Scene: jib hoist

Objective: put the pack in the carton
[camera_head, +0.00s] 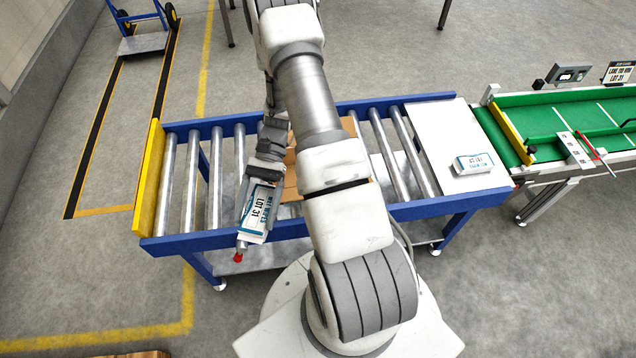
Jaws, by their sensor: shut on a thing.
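My gripper (262,180) is shut on a white and teal pack (259,208) labelled "WET WIPES LOT 31". The pack hangs tilted over the near side of the roller conveyor, left of the brown carton (290,186). My arm covers most of the carton, so its opening and contents are hidden. Only brown edges show on either side of the arm. A second, similar pack (473,163) lies on the white plate (440,125) at the conveyor's right end.
The blue-framed roller conveyor (215,180) has a yellow end stop (150,178) at left; its left rollers are clear. A green belt conveyor (570,115) joins at right. A blue hand truck (140,35) stands at the back left.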

